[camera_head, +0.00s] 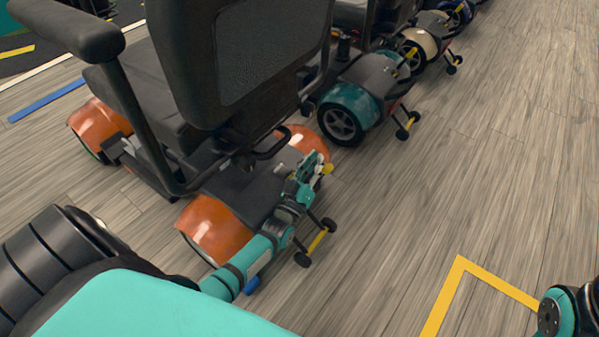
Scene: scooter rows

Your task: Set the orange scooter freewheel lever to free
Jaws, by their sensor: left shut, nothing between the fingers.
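The orange scooter (215,230) stands at the left with its rear toward me. Its black seat and backrest (240,60) rise over orange fenders. A small yellow lever (327,169) shows at its rear, by the right orange fender. My left gripper (316,163) is shut and empty, right beside the yellow lever. I cannot tell whether they touch. The lever's base is hidden behind the gripper, and its setting cannot be read. My right arm (568,312) shows only at the lower right corner; its gripper is out of view.
A teal scooter (350,105) stands beyond, with a cream one (418,42) and others further back. Small rear wheels (302,259) with a yellow bar stick out behind the orange scooter. Yellow floor tape (445,290) marks the open wooden floor at the right.

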